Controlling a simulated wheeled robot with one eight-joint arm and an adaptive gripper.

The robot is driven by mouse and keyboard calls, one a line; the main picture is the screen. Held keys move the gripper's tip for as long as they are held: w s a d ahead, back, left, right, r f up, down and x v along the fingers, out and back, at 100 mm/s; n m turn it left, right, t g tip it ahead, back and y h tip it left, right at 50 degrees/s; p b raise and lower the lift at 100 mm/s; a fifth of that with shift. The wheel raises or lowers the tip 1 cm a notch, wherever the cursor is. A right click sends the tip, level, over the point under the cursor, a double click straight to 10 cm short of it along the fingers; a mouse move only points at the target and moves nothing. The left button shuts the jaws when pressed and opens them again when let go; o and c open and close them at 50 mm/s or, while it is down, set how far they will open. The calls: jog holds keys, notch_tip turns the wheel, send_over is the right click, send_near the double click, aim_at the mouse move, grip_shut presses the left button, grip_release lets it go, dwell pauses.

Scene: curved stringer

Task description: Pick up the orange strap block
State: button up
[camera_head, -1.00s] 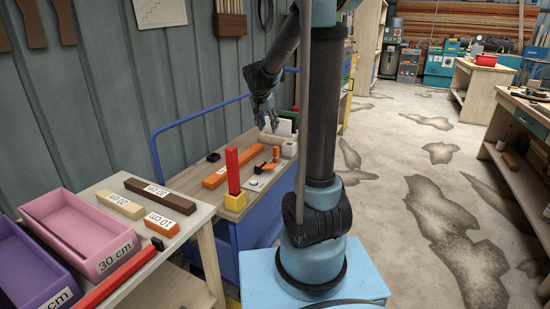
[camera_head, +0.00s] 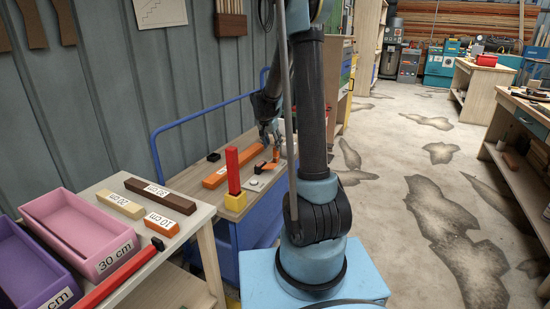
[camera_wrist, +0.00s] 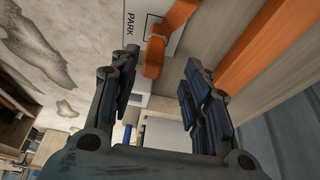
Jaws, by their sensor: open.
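The orange strap block (camera_head: 268,166) lies on the wooden-topped cart, beside a light plate. In the wrist view an orange curved piece (camera_wrist: 155,52), which looks like the strap block, rests partly over a white plate marked PARK (camera_wrist: 137,22). My gripper (camera_head: 269,143) is over the cart, close to the orange piece, and partly hides it in the head view. In the wrist view my gripper (camera_wrist: 160,68) is open and empty, with the lower end of the orange piece between its fingertips in the picture. I cannot tell the height gap.
A long orange bar (camera_head: 216,177) lies left of the strap block. A red post in a yellow base (camera_head: 236,201) stands nearer. A black block (camera_head: 213,157) is farther left. A blue rail (camera_head: 156,150) edges the cart. A near table holds labelled blocks and bins.

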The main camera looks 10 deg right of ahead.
aim_at(276, 155)
jog(key=shift+d+x, duration=0.2)
jog(key=shift+x, duration=1.25)
jog(key=shift+d+x, duration=0.15)
jog(key=shift+x, duration=1.3)
jog(key=shift+s, duration=0.15)
jog(key=shift+c, duration=0.3)
grip_shut()
